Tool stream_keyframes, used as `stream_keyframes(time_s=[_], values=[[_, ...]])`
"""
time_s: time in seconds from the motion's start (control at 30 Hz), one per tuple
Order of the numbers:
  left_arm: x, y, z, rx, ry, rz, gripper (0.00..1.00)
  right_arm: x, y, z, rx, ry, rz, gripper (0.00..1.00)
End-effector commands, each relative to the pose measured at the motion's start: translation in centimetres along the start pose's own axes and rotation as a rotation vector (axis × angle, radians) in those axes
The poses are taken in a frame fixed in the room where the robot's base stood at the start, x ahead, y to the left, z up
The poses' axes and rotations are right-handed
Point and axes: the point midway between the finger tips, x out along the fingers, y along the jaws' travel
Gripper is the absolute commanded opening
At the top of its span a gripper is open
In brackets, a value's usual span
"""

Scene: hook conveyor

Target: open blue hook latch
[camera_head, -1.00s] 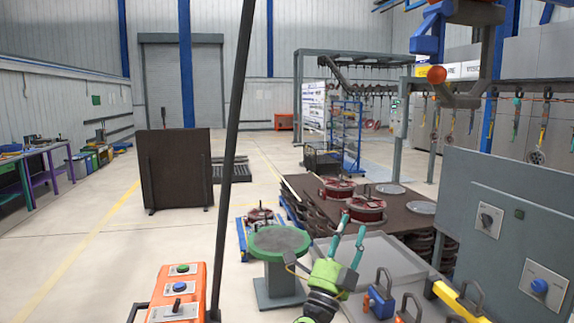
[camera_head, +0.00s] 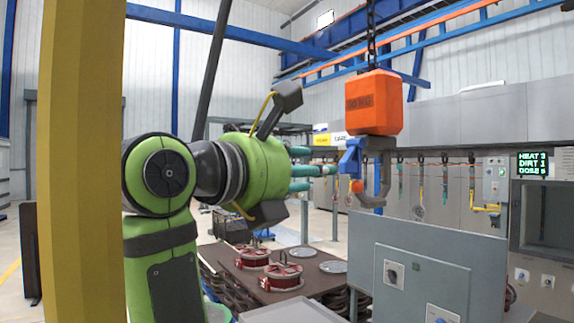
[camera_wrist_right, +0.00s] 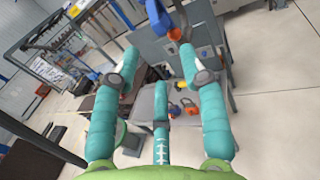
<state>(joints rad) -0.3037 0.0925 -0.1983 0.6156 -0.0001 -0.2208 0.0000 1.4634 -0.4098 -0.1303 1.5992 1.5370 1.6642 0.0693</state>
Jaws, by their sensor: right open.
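The blue hook latch (camera_head: 350,160) sits on the left side of a grey hook (camera_head: 375,172) under an orange hoist block (camera_head: 374,102). An orange ball (camera_head: 357,186) is at its lower end. My right gripper (camera_head: 313,170) is open and empty, with its teal fingers pointing right toward the latch. In the head view the fingertips are close to the latch, but I cannot tell the gap in depth. In the right wrist view the blue latch (camera_wrist_right: 158,18) and ball (camera_wrist_right: 174,34) show beyond the spread fingers (camera_wrist_right: 165,72). My left gripper is not in view.
A grey control cabinet (camera_head: 415,260) stands below and right of the hook. A brown table (camera_head: 240,262) with red reels is below the gripper. A yellow post (camera_head: 80,180) fills the near left. Padlock-shaped items (camera_wrist_right: 183,106) lie on the tray below.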

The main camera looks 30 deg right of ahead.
Motion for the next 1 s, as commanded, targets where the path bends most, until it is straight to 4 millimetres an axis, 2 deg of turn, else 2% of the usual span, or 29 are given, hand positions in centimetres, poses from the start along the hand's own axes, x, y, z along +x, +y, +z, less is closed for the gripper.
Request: stream_keyframes(time_s=[0.1,0.2,0.7,1.0], values=[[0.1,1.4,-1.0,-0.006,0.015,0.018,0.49,1.3,0.0,-0.1,-0.001,0.0,-0.001,0.43],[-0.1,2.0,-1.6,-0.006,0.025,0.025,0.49,2.5,0.0,0.1,-0.001,-0.001,-0.001,0.43],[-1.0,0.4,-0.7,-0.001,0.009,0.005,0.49,8.4,0.0,0.1,-0.002,-0.003,-0.003,0.43],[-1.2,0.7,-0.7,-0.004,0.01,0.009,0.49,10.1,0.0,0.1,-0.002,-0.004,-0.002,0.43]])
